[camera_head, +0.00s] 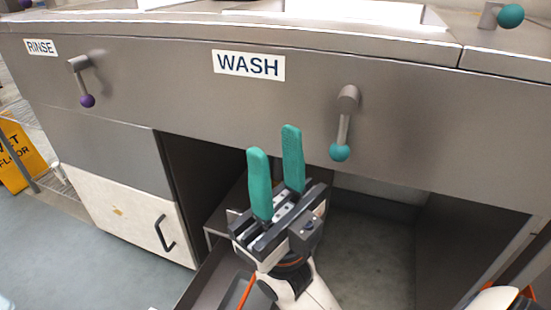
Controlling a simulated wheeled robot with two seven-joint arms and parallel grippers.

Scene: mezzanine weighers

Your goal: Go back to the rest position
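My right gripper (273,142) is in front of the steel counter, below the WASH sign (248,64). Its two teal fingers point up and stand apart, with nothing between them, so it is open and empty. Its fingertips are left of the lever with the teal knob (340,152) and apart from it in the picture. My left gripper is not in view.
A lever with a purple knob (87,101) sits near the RINSE sign (40,47). Below the counter are an open bay (365,245) and a white cabinet door (118,208). A yellow wet-floor sign (20,155) stands at far left. Floor at lower left is clear.

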